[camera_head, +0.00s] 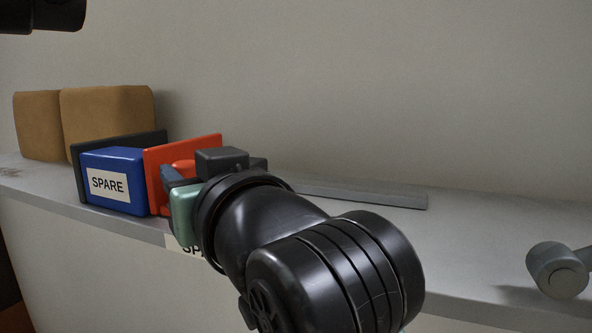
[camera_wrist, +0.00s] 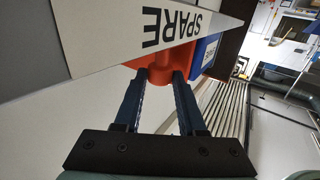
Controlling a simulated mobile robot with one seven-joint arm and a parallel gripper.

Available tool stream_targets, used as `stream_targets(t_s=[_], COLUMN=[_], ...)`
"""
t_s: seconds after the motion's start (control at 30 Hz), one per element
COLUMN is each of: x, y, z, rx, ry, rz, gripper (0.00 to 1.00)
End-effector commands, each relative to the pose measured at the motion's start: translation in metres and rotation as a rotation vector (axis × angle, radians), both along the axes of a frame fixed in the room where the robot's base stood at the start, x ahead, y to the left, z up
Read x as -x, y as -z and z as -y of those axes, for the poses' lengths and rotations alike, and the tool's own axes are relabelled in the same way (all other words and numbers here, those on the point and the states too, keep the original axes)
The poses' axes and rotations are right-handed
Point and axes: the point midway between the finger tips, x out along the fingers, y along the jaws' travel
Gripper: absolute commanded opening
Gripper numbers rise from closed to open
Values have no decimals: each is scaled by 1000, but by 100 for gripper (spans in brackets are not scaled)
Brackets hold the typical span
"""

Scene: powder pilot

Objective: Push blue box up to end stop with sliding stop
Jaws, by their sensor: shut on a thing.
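The blue box (camera_head: 133,168), with a white SPARE label, stands on the shelf between the dark end stop (camera_head: 76,165) and the orange sliding stop (camera_head: 205,145). No clear gap shows on either side of the box in the head view, but I cannot tell whether it touches both. My gripper (camera_head: 178,178) is shut on the orange knob of the sliding stop. In the wrist view, the two fingers of my gripper (camera_wrist: 160,82) flank the orange knob (camera_wrist: 160,73). The blue box (camera_wrist: 204,52) and dark end stop (camera_wrist: 234,38) show beyond it.
Two brown boxes (camera_head: 105,115) stand behind and left of the end stop. A grey rail (camera_head: 370,194) lies along the shelf (camera_head: 480,240) to the right. A SPARE label (camera_wrist: 190,27) is on the shelf front. A grey cylindrical object (camera_head: 556,270) is at far right.

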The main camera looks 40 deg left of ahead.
Motion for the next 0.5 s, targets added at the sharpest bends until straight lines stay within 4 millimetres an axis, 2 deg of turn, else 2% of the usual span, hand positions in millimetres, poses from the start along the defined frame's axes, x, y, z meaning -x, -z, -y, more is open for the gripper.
stream_targets(t_s=[0.23,0.27,0.4,0.5], x=[-1,-1,-1,-1], y=[-1,-1,-1,0], z=[3,3,3,3], rx=[-3,-3,-3,-2], ry=[3,3,2,2], rz=[2,2,2,2], gripper=[0,41,67,69])
